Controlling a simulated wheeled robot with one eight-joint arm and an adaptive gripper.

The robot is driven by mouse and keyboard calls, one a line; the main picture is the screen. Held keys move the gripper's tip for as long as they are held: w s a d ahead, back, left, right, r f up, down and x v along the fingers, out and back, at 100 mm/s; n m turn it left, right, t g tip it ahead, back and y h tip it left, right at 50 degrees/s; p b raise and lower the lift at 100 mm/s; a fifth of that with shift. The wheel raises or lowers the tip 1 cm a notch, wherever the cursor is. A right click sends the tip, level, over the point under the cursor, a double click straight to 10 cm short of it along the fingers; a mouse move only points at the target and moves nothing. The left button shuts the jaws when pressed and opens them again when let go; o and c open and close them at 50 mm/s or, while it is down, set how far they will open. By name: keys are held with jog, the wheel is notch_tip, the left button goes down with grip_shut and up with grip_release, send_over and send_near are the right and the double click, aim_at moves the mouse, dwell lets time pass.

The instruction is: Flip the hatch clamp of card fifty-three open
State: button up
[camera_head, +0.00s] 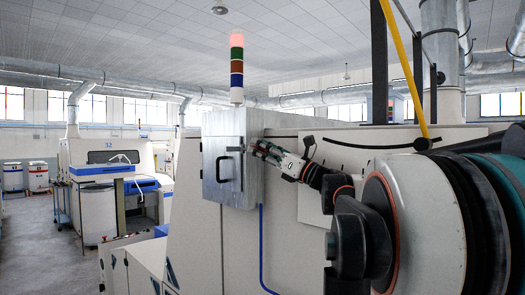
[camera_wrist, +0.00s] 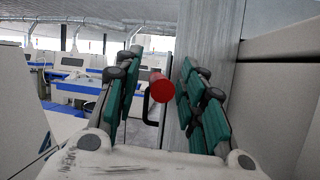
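A grey metal cabinet (camera_head: 222,130) with a black bar handle (camera_head: 224,168) on its front stands on the side of the large cream machine. My gripper (camera_head: 258,146) reaches in from the right, close to the cabinet's right side. In the wrist view my gripper (camera_wrist: 161,62) has its green-padded fingers spread apart. A red round knob (camera_wrist: 162,87), apparently the clamp lever's end, shows between the fingers, with visible space to the left finger. The black handle (camera_wrist: 147,108) shows behind it. The rest of the clamp is hidden. I cannot tell how deep the knob lies between the fingers.
The cabinet's grey side (camera_wrist: 207,35) rises close behind the right finger. A signal tower (camera_head: 237,68) stands above the cabinet. A blue pipe (camera_head: 262,250) runs down below it. Another blue-and-white machine (camera_head: 100,172) stands at the left, with open floor (camera_head: 35,245) before it.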

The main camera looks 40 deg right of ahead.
notch_tip(320, 180, up, 10)
jog(key=shift+f, duration=0.1)
dwell(0.4)
